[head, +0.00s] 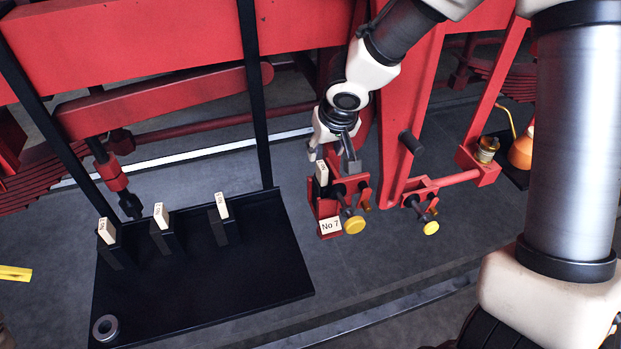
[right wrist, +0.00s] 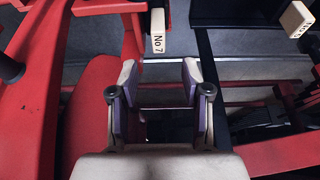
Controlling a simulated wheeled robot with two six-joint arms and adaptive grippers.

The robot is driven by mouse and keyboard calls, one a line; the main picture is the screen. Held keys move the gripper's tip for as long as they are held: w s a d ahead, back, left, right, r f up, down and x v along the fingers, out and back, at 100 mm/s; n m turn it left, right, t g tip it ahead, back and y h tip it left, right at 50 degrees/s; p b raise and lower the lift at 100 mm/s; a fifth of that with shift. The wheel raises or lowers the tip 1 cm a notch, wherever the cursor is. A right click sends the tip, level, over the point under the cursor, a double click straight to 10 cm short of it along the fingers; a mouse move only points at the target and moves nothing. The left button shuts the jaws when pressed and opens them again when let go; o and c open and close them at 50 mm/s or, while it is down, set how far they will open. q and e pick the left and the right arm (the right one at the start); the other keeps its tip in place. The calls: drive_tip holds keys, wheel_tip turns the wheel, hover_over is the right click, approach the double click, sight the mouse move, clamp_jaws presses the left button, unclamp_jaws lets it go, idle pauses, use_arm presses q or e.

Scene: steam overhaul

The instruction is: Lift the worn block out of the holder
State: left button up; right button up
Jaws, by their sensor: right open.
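The worn block (head: 321,174) stands in the red holder (head: 326,209) below the locomotive frame, with a pale tag on its top; its lower part is hidden by the holder. A white "No 7" plate (head: 331,226) is on the holder's front. My right gripper (head: 332,157) is open and empty, just above the block in the head view. In the right wrist view, the open fingers (right wrist: 158,72) point towards a pale piece marked "No 7" (right wrist: 157,42), with a gap between. My left gripper is not in view.
A black tray (head: 205,292) at left holds several upright tagged blocks (head: 162,216) and a metal ring (head: 105,328). Yellow-ended pins (head: 354,225) sit beside the holder. A red upright stands close right of the gripper. A jar (head: 487,149) and orange can (head: 522,152) stand at right.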

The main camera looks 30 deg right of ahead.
sight(323, 166)
drive_tip(key=shift+x, duration=1)
drive_tip(key=shift+s+f, duration=0.1)
drive_tip(key=shift+f, duration=0.05)
drive_tip(key=shift+s+d+f, duration=0.1)
drive_tip(key=shift+s+f, duration=0.2)
drive_tip(key=shift+f, duration=0.5)
drive_tip(key=x, duration=0.3)
drive_tip(key=shift+w+r, duration=0.1)
drive_tip(key=shift+w, duration=0.5)
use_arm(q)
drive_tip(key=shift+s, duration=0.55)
use_arm(e)
drive_tip(key=shift+s+r, duration=0.1)
drive_tip(key=shift+s, duration=0.25)
clamp_jaws()
